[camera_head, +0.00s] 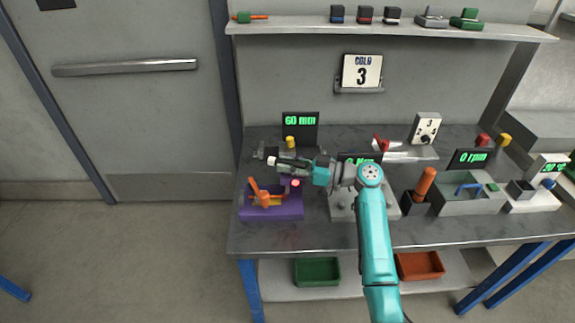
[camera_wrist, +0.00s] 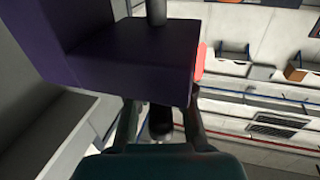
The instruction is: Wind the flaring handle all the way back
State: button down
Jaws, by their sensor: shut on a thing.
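My gripper (camera_head: 283,164) reaches left over the bench at the end of my teal arm, close above and behind a purple block. In the wrist view its fingers (camera_wrist: 160,122) stand on either side of a dark round piece, which I take to be the flaring handle (camera_wrist: 160,128), and they are shut on it. The purple block (camera_head: 262,213) carries an orange lever and a red knob (camera_head: 295,183). In the wrist view a purple body (camera_wrist: 125,62) with a grey post fills the upper left, with a red piece at its right edge. The handle's full shape is hidden.
A display reading 60 mm (camera_head: 300,121) stands behind my gripper. My arm partly hides a grey fixture and its display. An orange cylinder (camera_head: 425,183) and a 0 rpm display (camera_head: 467,158) stand to the right. Green (camera_head: 317,283) and orange-red (camera_head: 420,265) trays sit below.

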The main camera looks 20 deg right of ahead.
jog(key=shift+f+n+g+y, duration=0.15)
jog(key=shift+n+g+y, duration=0.2)
jog(key=shift+g, duration=0.25)
jog(key=c, duration=1.1)
grip_release()
jog(key=v, duration=1.2)
